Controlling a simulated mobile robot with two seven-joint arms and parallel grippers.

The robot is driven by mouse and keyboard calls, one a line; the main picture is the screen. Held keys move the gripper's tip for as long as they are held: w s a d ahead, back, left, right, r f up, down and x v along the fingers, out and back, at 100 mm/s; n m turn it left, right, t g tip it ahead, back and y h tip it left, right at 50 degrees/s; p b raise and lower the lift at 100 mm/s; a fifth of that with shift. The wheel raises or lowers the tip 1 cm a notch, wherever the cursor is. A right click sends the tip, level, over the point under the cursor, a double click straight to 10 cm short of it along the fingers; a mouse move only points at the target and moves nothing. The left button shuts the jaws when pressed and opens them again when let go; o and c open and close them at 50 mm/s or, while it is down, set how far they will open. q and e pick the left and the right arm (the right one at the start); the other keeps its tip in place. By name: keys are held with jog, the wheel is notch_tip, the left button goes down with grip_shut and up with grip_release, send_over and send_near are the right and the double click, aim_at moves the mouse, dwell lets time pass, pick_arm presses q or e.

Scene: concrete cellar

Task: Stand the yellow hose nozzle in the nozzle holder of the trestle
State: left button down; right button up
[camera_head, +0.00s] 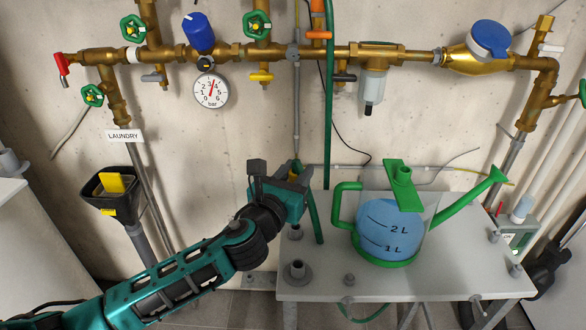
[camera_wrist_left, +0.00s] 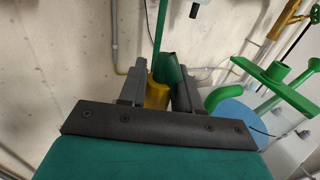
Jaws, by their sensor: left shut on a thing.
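My left gripper (camera_head: 295,182) is above the back left part of the trestle (camera_head: 440,284). It is shut on the yellow hose nozzle, of which only a little shows in the head view. In the left wrist view, the yellow nozzle (camera_wrist_left: 157,95) is between the grey fingers of the left gripper (camera_wrist_left: 158,92), with a green piece against it; its lower end is hidden. A grey round flanged socket (camera_head: 297,271), which looks like the nozzle holder, stands near the trestle's front left corner, below the gripper and apart from it. My right gripper is not in view.
A green-trimmed watering can (camera_head: 387,232) with blue water stands on the trestle, right of my gripper. A green hose (camera_head: 328,90) hangs behind. Brass pipes with valves (camera_head: 300,52) cross the wall. A black funnel (camera_head: 112,190) stands at left. Small grey fittings (camera_head: 349,280) dot the trestle top.

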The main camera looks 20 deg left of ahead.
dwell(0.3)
pick_arm(q)
jog(key=shift+p, duration=0.3)
notch_tip(320, 180, down, 5)
jog(key=b, duration=0.3)
jog(key=shift+r+b, duration=0.15)
jog(key=shift+b, duration=0.15)
jog(key=shift+f, duration=0.2)
dwell(0.6)
jog(key=shift+p, duration=0.6)
dwell(0.5)
jog(key=shift+f+b, duration=1.25)
jog(key=shift+f, duration=0.35)
